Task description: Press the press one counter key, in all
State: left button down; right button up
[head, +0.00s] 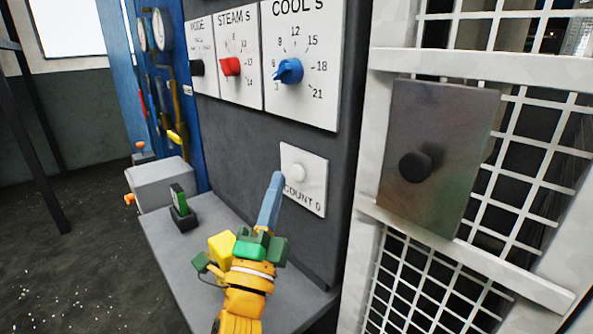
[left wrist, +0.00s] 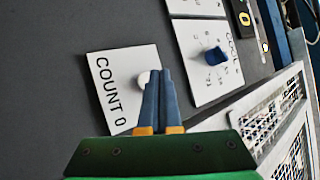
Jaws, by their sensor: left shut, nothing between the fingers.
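The counter key is a round white button (head: 298,172) on a white plate (head: 316,184) marked "COUNT 0", set in the dark grey panel. My left gripper (head: 276,178) is shut and empty, its blue fingers pointing up close to the left of the button in the head view. In the left wrist view the fingertips (left wrist: 160,76) overlap the right part of the button (left wrist: 144,80), and the plate (left wrist: 108,92) lies behind and left of them. I cannot tell whether the tips touch the button. My right gripper is not in view.
Above are the MODE knob (head: 197,68), red STEAM knob (head: 230,66) and blue COOL knob (head: 289,71). A grey ledge (head: 170,248) with a green-and-black item (head: 181,208) runs below. A white mesh guard (head: 525,170) with a grey plate and black knob (head: 414,166) stands right.

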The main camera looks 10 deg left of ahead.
pick_arm(q)
jog(key=s+a+p, duration=0.1)
jog(key=s+a, duration=0.1)
jog(key=s, duration=0.1)
jog(key=shift+a, duration=0.2)
dwell(0.6)
